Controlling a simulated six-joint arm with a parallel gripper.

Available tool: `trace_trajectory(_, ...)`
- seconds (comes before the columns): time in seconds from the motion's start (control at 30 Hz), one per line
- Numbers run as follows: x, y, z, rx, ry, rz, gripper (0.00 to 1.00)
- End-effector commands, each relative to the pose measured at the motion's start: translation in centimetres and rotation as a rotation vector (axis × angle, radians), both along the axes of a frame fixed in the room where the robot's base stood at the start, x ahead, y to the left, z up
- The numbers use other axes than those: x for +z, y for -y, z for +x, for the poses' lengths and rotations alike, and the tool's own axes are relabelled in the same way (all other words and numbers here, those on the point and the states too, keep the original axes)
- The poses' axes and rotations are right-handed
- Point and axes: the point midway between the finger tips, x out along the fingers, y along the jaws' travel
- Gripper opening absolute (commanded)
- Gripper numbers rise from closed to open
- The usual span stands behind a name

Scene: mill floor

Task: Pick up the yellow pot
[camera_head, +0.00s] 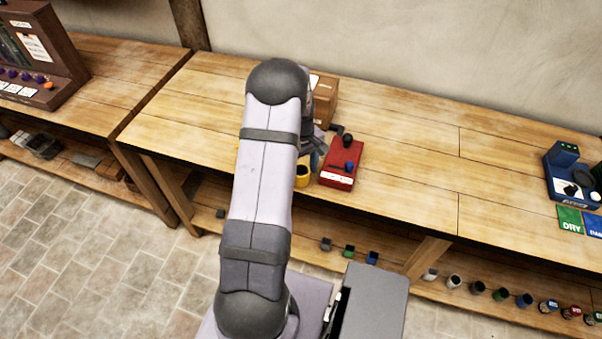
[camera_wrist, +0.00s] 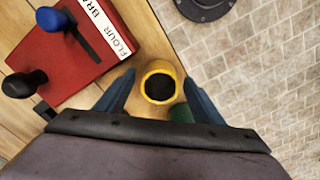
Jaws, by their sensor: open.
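The yellow pot (camera_wrist: 147,72) stands upright on the wooden bench top, close to the bench edge, with a dark inside or contents. In the head view the yellow pot (camera_head: 302,181) is partly hidden behind my arm, just left of the red box. My gripper (camera_wrist: 160,98) is open, with its two blue fingers apart on either side of the near part of the pot in the wrist view. I cannot tell how far above the pot the fingertips are. In the head view my gripper is mostly hidden by my arm.
A red box (camera_head: 341,163) with a blue and a black knob stands right beside the pot; its label reads FLOUR. A cardboard box (camera_head: 324,101) is behind. Something green (camera_wrist: 181,113) shows partly below the pot in the wrist view.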

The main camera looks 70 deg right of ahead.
Motion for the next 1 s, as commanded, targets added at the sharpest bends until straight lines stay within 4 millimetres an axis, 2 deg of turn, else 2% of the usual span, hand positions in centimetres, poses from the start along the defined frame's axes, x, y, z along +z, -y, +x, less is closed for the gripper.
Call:
trace_trajectory(0.33, -0.72, 0.03, 0.00, 0.000, 0.000, -0.001, 0.62)
trace_trajectory(0.37, -0.72, 0.03, 0.00, 0.000, 0.000, -0.001, 0.60)
trace_trajectory(0.6, -0.70, 0.03, 0.00, 0.000, 0.000, -0.001, 0.02)
trace_trajectory(1.0, 0.02, 0.18, 0.02, 0.000, 0.001, -0.005, 0.01)
